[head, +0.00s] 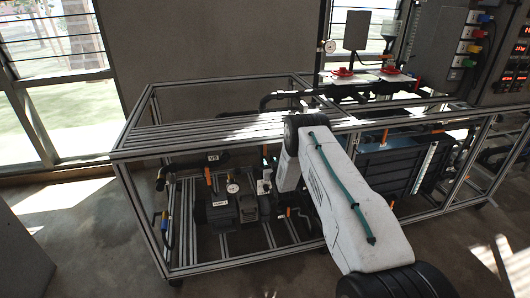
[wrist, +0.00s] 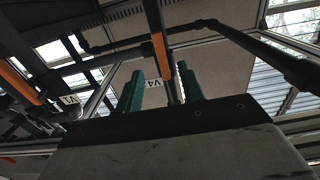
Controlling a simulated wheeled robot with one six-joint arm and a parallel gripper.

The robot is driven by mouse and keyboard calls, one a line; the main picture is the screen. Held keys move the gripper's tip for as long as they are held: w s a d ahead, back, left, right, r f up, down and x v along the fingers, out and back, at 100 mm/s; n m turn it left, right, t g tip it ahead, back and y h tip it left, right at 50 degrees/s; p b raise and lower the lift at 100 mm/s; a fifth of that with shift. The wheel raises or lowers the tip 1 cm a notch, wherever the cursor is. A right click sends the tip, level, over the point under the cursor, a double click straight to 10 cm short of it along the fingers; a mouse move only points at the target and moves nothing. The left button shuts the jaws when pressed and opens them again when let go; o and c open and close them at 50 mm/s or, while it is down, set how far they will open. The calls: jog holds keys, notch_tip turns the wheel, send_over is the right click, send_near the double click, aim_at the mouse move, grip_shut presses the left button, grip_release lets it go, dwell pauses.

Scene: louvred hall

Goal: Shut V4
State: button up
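In the wrist view, a white tag reading V4 (wrist: 156,83) shows between the two green fingers of my gripper (wrist: 161,69). An orange valve handle (wrist: 160,45) lies along a dark pipe just above the tag, its near end in line with the gap between the fingers. The fingers stand apart, with no clear contact on the handle. I cannot tell how far the handle is in depth. In the head view my arm hides the gripper and V4.
A second orange handle (wrist: 20,82) with a tag reading V1 (wrist: 69,99) is at the left in the wrist view. A dark pipe (wrist: 245,42) crosses at upper right. In the head view, the metal frame (head: 140,215) surrounds pipes and a pump (head: 225,208). Open floor lies in front.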

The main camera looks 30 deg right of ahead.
aim_at(265, 151)
jog(key=shift+x, duration=4.9)
jog(key=shift+c, duration=0.4)
grip_shut()
